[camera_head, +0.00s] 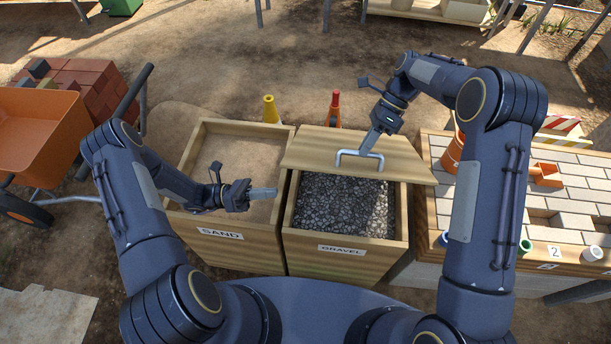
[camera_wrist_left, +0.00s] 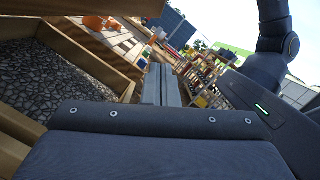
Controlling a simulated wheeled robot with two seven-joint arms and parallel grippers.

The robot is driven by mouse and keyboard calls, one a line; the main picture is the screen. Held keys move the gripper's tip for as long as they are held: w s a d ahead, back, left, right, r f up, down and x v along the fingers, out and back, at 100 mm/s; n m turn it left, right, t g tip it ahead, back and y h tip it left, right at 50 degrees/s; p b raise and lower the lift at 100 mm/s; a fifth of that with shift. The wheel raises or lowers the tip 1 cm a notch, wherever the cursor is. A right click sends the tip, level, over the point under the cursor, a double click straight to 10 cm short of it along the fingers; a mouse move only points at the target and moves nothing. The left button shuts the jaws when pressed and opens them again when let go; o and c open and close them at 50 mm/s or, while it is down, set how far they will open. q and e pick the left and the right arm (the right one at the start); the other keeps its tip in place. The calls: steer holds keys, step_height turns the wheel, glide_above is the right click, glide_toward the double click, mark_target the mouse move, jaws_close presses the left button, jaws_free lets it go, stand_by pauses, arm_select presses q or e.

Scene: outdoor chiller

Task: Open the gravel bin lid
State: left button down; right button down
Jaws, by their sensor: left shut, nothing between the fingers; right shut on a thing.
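The gravel bin (camera_head: 345,263) is a wooden box with a "GRAVEL" label, in the middle of the head view. Its wooden lid (camera_head: 310,151) is pushed toward the far side, and grey gravel (camera_head: 345,205) shows in the opening. A metal handle (camera_head: 360,160) is on the lid. My right gripper (camera_head: 372,150) is shut on the handle.
The open sand bin (camera_head: 222,236) stands left of the gravel bin. A paver-topped table (camera_head: 540,200) with an orange bucket (camera_head: 453,152) is on the right. An orange wheelbarrow (camera_head: 38,135) and bricks (camera_head: 90,85) are at left.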

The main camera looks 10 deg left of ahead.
steer(key=shift+w+d+f, duration=0.1)
steer(key=shift+w+f, duration=0.1)
steer(key=shift+w, duration=0.05)
arm_select(q)
steer(key=w+d+r, duration=0.3)
steer(key=d+r, duration=0.1)
steer(key=d, duration=0.6)
steer(key=shift+w+r+n, duration=0.15)
steer(key=shift+w+n, duration=0.15)
steer(key=shift+n, duration=0.1)
